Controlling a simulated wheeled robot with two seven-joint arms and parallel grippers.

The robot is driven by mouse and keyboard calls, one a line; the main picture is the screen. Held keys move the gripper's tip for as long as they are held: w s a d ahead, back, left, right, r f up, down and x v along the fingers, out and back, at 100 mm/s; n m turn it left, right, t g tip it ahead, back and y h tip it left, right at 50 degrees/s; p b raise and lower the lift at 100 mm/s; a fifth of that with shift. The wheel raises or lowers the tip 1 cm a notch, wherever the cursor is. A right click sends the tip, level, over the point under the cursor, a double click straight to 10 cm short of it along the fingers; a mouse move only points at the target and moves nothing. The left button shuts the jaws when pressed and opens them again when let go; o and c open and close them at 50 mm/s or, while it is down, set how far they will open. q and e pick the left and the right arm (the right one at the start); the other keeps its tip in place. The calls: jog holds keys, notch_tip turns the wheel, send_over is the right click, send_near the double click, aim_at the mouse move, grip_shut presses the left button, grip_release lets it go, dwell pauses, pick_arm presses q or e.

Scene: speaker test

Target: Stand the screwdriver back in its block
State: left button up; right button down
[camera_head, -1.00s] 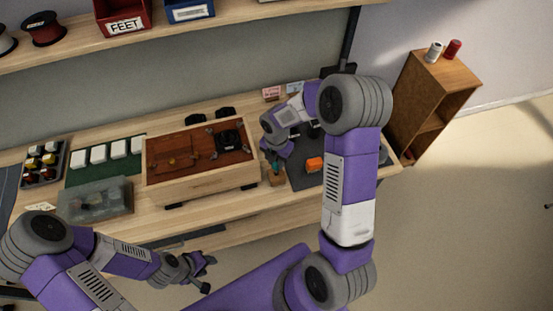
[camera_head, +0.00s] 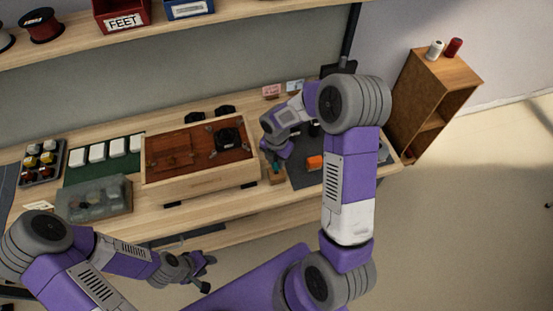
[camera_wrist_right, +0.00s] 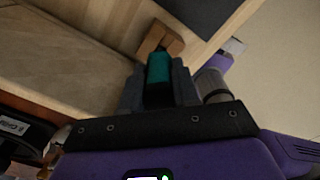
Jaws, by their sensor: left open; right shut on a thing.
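The screwdriver's teal handle (camera_wrist_right: 159,70) is held between the two fingers of my right gripper (camera_wrist_right: 160,82) in the right wrist view. In the head view the handle (camera_head: 275,166) shows just below my right gripper (camera_head: 275,157). The small wooden block (camera_wrist_right: 161,38) lies right beyond the handle's end, and it also shows in the head view (camera_head: 277,179) near the bench's front edge. The screwdriver's shaft is hidden, so I cannot tell how deep it sits in the block. My left gripper (camera_head: 209,273) is open and empty, in front of the bench.
A wooden speaker box (camera_head: 205,180) stands left of the block. A dark mat (camera_head: 303,178) with an orange thing (camera_head: 314,162) lies to its right. A clear bin (camera_head: 95,199) and a tray of parts (camera_head: 42,163) are further left. A wooden cabinet (camera_head: 440,75) stands right.

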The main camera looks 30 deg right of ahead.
jog(key=shift+f+b, duration=0.95)
jog(key=shift+f, duration=0.55)
dwell(1.7)
jog(key=c, duration=0.8)
grip_release()
jog(key=shift+o, duration=0.2)
notch_tip(320, 180, up, 8)
jog(key=shift+f+p, duration=0.2)
jog(key=shift+p, duration=0.45)
